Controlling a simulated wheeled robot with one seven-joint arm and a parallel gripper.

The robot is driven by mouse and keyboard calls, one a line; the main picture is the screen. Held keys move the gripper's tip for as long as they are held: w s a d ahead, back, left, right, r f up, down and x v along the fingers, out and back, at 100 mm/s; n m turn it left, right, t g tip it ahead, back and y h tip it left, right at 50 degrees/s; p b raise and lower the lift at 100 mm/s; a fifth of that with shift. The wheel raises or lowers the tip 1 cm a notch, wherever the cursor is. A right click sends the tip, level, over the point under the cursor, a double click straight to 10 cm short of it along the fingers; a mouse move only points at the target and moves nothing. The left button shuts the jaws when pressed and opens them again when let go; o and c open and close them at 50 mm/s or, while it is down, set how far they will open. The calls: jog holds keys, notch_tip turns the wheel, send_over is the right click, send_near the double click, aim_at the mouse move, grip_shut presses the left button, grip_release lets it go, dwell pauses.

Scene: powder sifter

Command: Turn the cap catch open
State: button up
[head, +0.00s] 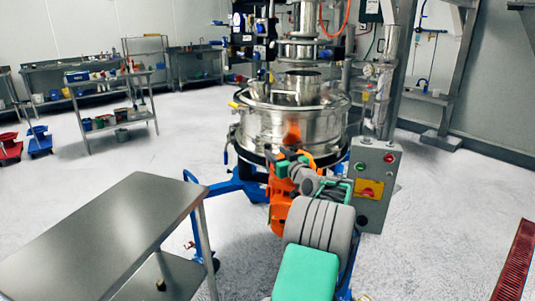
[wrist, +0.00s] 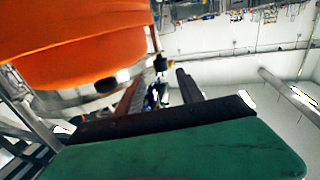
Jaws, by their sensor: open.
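The steel sifter (head: 290,128) stands upright on a blue wheeled frame. An orange part (head: 281,205) shows at its front, largely behind my arm. In the wrist view a large smooth orange body (wrist: 75,45) fills the upper left, close to the camera, with a dark round spot on its underside. My gripper (wrist: 163,75) is open, its two dark fingers reaching away from the green palm. I see nothing held between them. A small dark knob shows near the fingertips. I cannot make out the cap catch for certain in either view. In the head view my arm hides the fingers.
A grey control box (head: 375,185) with buttons and a red-yellow switch stands close to the right of my arm. A steel table (head: 110,235) stands at the front left. Shelving benches (head: 115,95) line the back left. The floor at the right is mostly clear.

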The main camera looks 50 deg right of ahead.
aim_at(269, 146)
jog(key=x, duration=0.7)
jog(key=shift+w+r+p, duration=0.1)
jog(key=shift+w+p, duration=0.1)
jog(key=shift+p, duration=0.15)
grip_shut()
